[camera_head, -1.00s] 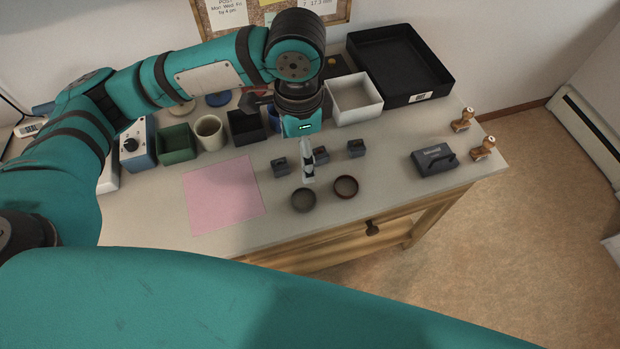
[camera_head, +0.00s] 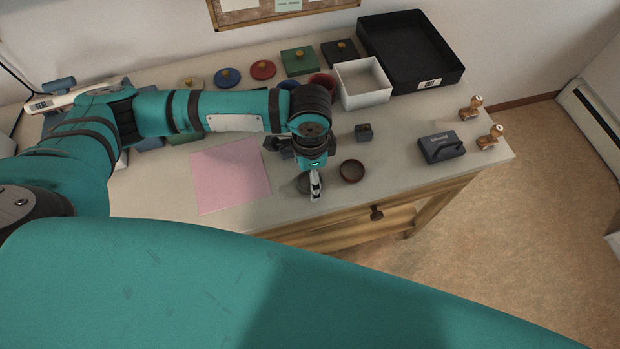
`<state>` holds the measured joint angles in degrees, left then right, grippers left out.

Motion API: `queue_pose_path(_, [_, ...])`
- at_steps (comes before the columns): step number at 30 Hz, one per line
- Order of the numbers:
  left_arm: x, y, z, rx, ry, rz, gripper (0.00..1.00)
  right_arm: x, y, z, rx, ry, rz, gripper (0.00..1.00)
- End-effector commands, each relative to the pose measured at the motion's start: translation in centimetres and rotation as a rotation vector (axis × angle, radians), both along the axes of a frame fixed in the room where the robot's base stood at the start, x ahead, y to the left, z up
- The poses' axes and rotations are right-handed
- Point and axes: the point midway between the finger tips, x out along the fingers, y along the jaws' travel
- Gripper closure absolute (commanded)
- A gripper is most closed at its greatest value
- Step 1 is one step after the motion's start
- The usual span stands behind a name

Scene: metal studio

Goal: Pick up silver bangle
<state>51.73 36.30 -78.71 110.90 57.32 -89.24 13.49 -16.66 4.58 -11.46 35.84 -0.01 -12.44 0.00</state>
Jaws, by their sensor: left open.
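My left gripper (camera_head: 315,190) points down over the front part of the table, open, with its fingertips at a small dark grey round dish (camera_head: 301,184). The gripper hides part of this dish, and I cannot tell whether the fingers touch it. A brown round dish (camera_head: 352,171) stands just to the right of the gripper and looks empty. I cannot make out a silver bangle; the grey dish's inside is mostly covered. My right gripper is not in view.
A pink sheet (camera_head: 231,176) lies left of the gripper. A small dark block (camera_head: 364,132) and a dark grey stamp-like box (camera_head: 441,147) are to the right. A white box (camera_head: 362,84), a black tray (camera_head: 410,52) and coloured lids stand behind. Wooden-handled stamps (camera_head: 471,108) are near the right edge.

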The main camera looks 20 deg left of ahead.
Motion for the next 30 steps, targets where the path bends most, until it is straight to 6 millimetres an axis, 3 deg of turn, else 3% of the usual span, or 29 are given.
queue_pose_path(4, [0.0,0.0,-1.5,0.000,0.000,0.000,0.19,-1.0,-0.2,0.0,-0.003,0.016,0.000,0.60])
queue_pose_path(12, [0.0,0.0,-1.7,0.000,-0.001,-0.001,0.20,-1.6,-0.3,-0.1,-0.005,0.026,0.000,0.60])
queue_pose_path(25, [0.0,0.0,-1.7,0.000,-0.001,-0.001,0.76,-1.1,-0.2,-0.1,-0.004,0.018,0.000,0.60])
queue_pose_path(30, [0.0,0.0,-1.7,0.000,-0.001,-0.001,0.79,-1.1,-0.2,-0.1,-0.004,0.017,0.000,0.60])
